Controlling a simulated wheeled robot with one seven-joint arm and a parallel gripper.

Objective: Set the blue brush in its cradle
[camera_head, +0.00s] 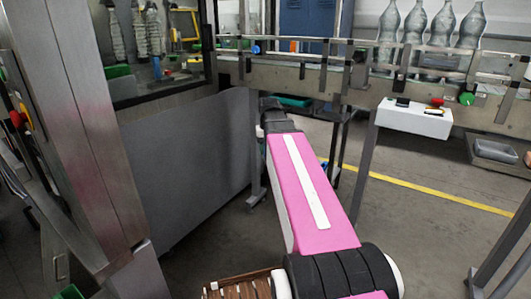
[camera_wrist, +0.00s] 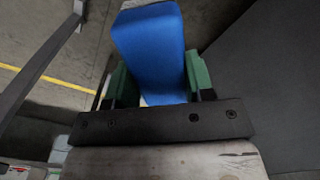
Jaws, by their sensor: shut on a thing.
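In the wrist view, the blue brush (camera_wrist: 150,36) is a smooth blue block between the two green finger pads of my gripper (camera_wrist: 156,84). My gripper is shut on it, with a pad against each side. The brush is held off the floor, and its far end points away from the wrist. In the head view, my pink arm reaches away toward the conveyor frame, and neither the brush nor the fingers can be made out there. I cannot pick out the cradle in either view.
A conveyor (camera_head: 340,78) with clear bottles (camera_head: 440,40) runs across the back. A white control box (camera_head: 414,119) hangs from it. A grey machine panel (camera_head: 190,165) stands left of my arm. A grey tray (camera_head: 496,150) is at right. Open floor (camera_head: 420,235) lies right of my arm.

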